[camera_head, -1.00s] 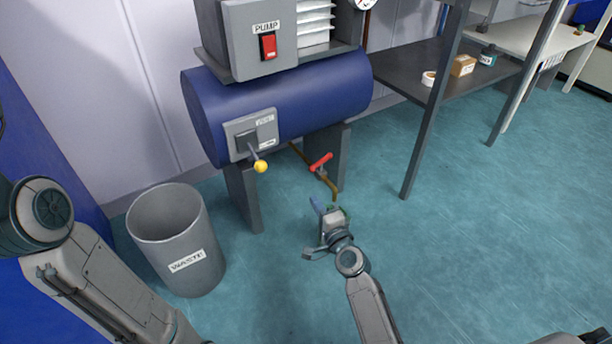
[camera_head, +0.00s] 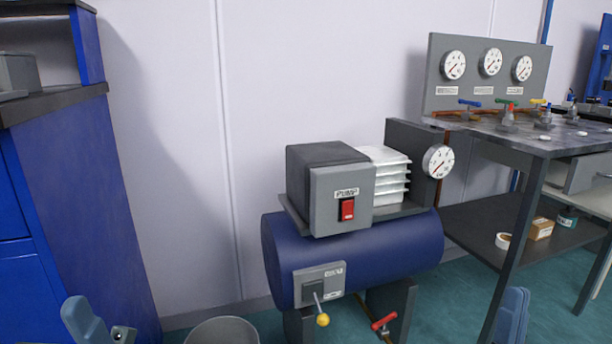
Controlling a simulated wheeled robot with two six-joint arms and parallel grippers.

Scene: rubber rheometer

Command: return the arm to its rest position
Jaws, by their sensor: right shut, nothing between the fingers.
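My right gripper (camera_head: 516,297) shows at the bottom right, its blue fingers together, pointing up and empty. It is in front of the lab bench's leg and well to the right of the compressor tank (camera_head: 350,250), touching nothing that I can see. Part of my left gripper (camera_head: 84,318) shows at the bottom left corner, cut off by the frame edge. Its blue finger is seen, but I cannot tell whether it is open. Most of both arms is out of view.
The pump box (camera_head: 340,200) with a red switch sits on the tank. A yellow-knobbed lever (camera_head: 322,319) and a red valve handle (camera_head: 384,322) are below. The waste bin (camera_head: 222,332) is at the bottom. A bench (camera_head: 545,142) with gauges and coloured valves is right; a blue cabinet (camera_head: 75,210) is left.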

